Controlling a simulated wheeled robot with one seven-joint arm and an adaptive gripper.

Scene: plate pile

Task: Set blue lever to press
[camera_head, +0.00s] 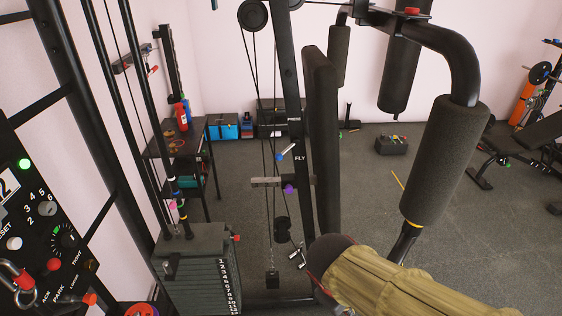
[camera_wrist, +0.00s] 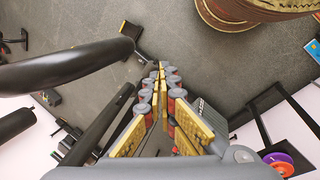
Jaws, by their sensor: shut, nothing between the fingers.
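The blue lever (camera_head: 281,157) is a small blue knob with a pale handle on the machine's dark upright in the head view. The handle slants up to the right, beside the FLY label (camera_head: 300,158). The PRESS label (camera_head: 294,119) is higher on the same upright. My gripper (camera_wrist: 161,70) shows in the wrist view with its yellow and grey fingers closed together and empty. In the head view my arm comes in at the bottom right, below the lever and apart from it. I cannot make out the lever in the wrist view.
A tall black pad (camera_head: 321,140) stands just right of the upright. A thick foam roller (camera_head: 445,160) hangs further right. A weight stack (camera_head: 195,265) is at lower left, with a control panel (camera_head: 40,220) at the far left. Open floor lies behind.

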